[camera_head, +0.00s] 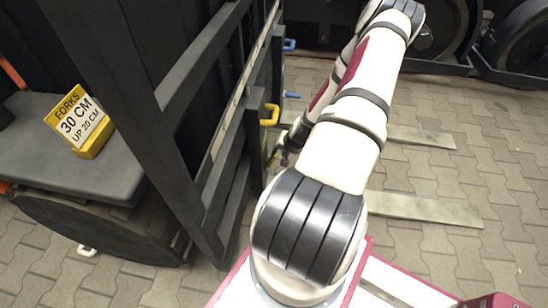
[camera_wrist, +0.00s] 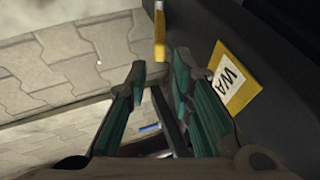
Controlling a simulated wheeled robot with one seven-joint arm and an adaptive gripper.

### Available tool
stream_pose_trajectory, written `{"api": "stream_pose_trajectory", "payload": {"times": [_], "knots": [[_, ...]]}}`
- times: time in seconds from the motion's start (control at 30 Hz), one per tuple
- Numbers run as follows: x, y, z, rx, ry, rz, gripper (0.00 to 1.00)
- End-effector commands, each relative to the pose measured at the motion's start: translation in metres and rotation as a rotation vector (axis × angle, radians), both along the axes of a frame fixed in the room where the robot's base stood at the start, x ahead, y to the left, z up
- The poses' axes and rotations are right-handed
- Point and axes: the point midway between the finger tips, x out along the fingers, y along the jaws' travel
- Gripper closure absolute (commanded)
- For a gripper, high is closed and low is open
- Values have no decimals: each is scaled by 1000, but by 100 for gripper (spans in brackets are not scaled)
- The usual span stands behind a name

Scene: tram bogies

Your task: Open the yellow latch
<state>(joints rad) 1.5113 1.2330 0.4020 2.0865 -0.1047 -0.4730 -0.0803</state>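The yellow latch (camera_head: 270,115) is a small yellow handle on the side of the dark metal frame in the head view. In the wrist view a yellow bar (camera_wrist: 160,30), which looks like this latch, hangs at the top centre, just beyond the fingertips and in line with the gap between them. My gripper (camera_wrist: 160,68) is open, with dark green finger pads apart and nothing between them. In the head view my gripper (camera_head: 283,156) is small and dark, partly hidden by my arm, beside the frame and just below the latch. I cannot tell whether it touches the frame.
The dark frame (camera_head: 190,70) stands close on the left. Blue handles (camera_head: 289,45) (camera_head: 292,95) sit farther along it. A yellow-edged label (camera_wrist: 233,78) is on the dark surface right of my fingers. Flat planks (camera_head: 420,208) lie on the paving at right. A forks sign (camera_head: 79,120) stands at left.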

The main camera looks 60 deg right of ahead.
Motion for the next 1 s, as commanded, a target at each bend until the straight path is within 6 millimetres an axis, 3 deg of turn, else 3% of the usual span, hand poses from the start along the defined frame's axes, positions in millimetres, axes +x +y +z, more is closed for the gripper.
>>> {"api": "stream_pose_trajectory", "payload": {"times": [0.2, 0.4, 0.87, 0.9, 1.0], "knots": [[20, -9, -41, 1, 0, 2, 78], [33, -16, -65, 2, 1, 1, 78], [39, -19, -75, 0, 1, 1, 78], [39, -19, -75, 0, 1, 1, 81], [39, -19, -75, 0, 1, 1, 100]]}}
